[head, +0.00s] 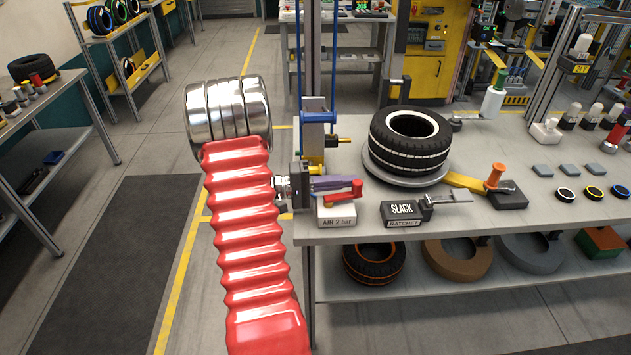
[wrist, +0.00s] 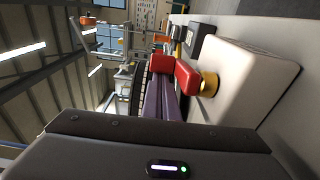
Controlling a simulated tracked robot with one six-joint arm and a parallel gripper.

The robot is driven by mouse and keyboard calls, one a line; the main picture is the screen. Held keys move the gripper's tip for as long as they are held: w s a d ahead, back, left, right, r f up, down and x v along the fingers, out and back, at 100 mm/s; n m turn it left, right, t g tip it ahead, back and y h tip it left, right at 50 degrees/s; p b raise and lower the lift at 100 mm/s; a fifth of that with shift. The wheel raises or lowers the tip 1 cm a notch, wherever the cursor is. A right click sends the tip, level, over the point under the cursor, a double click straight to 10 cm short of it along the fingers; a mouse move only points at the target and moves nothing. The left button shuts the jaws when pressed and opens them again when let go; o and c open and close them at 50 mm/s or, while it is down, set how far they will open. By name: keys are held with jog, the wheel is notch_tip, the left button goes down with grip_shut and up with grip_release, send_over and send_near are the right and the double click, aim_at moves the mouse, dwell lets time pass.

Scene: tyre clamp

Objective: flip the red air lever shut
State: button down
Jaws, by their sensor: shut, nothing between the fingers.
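The red air lever (head: 343,195) lies across the top of the white box (head: 338,216) labelled "AIR 2 bar", at the front left corner of the bench. In the wrist view the lever (wrist: 186,76) shows as a bent red handle beside a brass fitting (wrist: 208,84) on the white box (wrist: 245,88). My gripper (head: 352,182) is shut and empty, its purple fingers just behind the lever in the head view. In the wrist view the purple fingers (wrist: 160,98) reach close to the lever; I cannot tell whether they touch it.
A black "SLACK" ratchet box (head: 402,211) stands right of the air box. A tyre (head: 410,140) sits on a round grey plate behind it, near an orange-handled clamp (head: 496,178). An upright post with blue rails (head: 318,117) rises behind my gripper.

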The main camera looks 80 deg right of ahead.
jog(key=shift+w+d, duration=0.3)
jog(key=shift+d, duration=0.05)
jog(key=shift+w+d, duration=1.1)
jog(key=shift+d, duration=0.1)
jog(key=w, duration=0.8)
jog(key=shift+w+d, duration=0.2)
jog(key=shift+w, duration=0.7)
